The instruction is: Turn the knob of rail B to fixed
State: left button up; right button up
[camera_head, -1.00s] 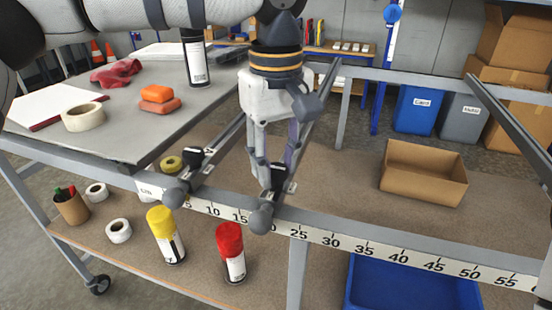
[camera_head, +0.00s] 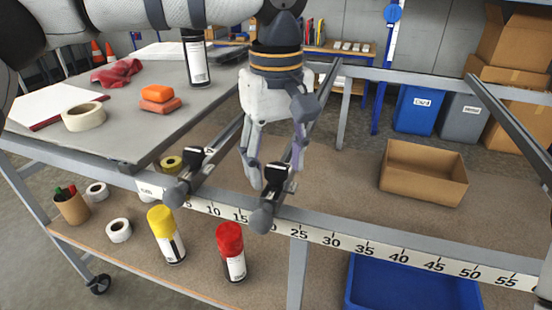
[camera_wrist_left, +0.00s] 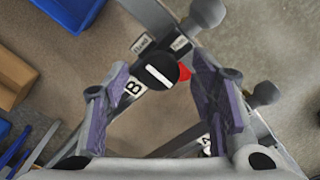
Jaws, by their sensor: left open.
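Rail B (camera_head: 303,143) is a dark bar running to the scaled front beam, ending in a grey ball. Its black knob (camera_wrist_left: 157,71) has a white line and sits beside the letter B in the left wrist view; it also shows in the head view (camera_head: 277,172). Two small white labels (camera_wrist_left: 143,42) lie beyond the knob; their words are too blurred to read surely. My left gripper (camera_head: 275,172) points down over the knob, open, with a finger to each side (camera_wrist_left: 161,90). I cannot tell whether it touches. My right gripper is out of view.
Rail A (camera_head: 220,143) with its own black knob (camera_head: 193,153) runs close on the left. The front beam (camera_head: 345,243) carries a number scale. Yellow (camera_head: 166,235) and red (camera_head: 230,250) cans stand on the lower shelf. A cardboard box (camera_head: 424,187) sits to the right.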

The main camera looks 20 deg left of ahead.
aim_at(276, 168)
pick_arm(q)
notch_tip(276, 168, up, 12)
dwell(0.3)
